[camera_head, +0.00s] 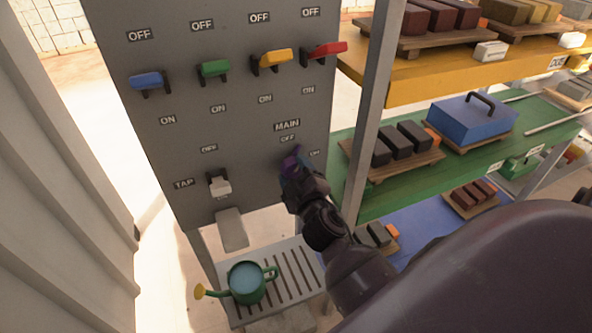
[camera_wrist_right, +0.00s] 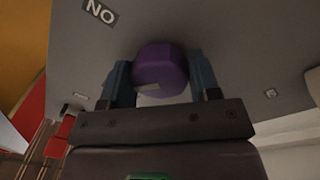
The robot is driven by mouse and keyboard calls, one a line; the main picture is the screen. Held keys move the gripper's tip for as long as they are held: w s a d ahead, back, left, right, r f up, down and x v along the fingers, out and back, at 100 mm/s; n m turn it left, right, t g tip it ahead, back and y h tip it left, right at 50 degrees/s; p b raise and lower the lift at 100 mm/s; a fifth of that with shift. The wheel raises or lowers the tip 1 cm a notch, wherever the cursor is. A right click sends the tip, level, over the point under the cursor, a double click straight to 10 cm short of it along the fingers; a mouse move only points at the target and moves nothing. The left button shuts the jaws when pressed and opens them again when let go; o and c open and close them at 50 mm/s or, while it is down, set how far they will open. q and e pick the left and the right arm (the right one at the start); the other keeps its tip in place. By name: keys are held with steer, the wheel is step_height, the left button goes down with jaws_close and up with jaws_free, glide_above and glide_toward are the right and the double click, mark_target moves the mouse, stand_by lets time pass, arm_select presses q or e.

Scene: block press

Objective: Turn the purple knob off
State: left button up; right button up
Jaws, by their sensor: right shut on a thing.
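The purple knob (camera_wrist_right: 158,70) sits on the grey panel between the two fingers of my right gripper (camera_wrist_right: 160,85) in the right wrist view. The fingers are shut on it from both sides, and a small pale mark shows on its near face. In the head view the knob (camera_head: 292,158) is a small purple patch below the MAIN label, mostly hidden by my right gripper (camera_head: 296,170). OFF is printed above the knob and ON to its upper right. Its exact turn angle is hard to tell. My left gripper is not in view.
The panel (camera_head: 220,125) also carries blue (camera_head: 148,81), green (camera_head: 214,68), yellow (camera_head: 272,60) and red (camera_head: 325,50) levers, and a white tap lever (camera_head: 220,186). A green watering can (camera_head: 246,283) stands on a slatted stand below. Shelves with blocks and a blue box (camera_head: 470,120) are at right.

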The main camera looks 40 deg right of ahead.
steer(key=shift+r+n, duration=0.2)
steer(key=shift+n, duration=0.8)
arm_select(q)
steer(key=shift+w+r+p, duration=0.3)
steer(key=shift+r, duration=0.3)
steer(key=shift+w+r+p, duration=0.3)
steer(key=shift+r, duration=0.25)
arm_select(e)
steer(key=shift+n+y, duration=0.3)
steer(key=shift+n, duration=1.8)
steer(key=shift+n+t, duration=0.3)
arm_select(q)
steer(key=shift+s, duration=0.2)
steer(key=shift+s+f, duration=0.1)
arm_select(e)
steer(key=o, duration=0.9)
steer(key=shift+f, duration=0.1)
steer(key=shift+s, duration=0.1)
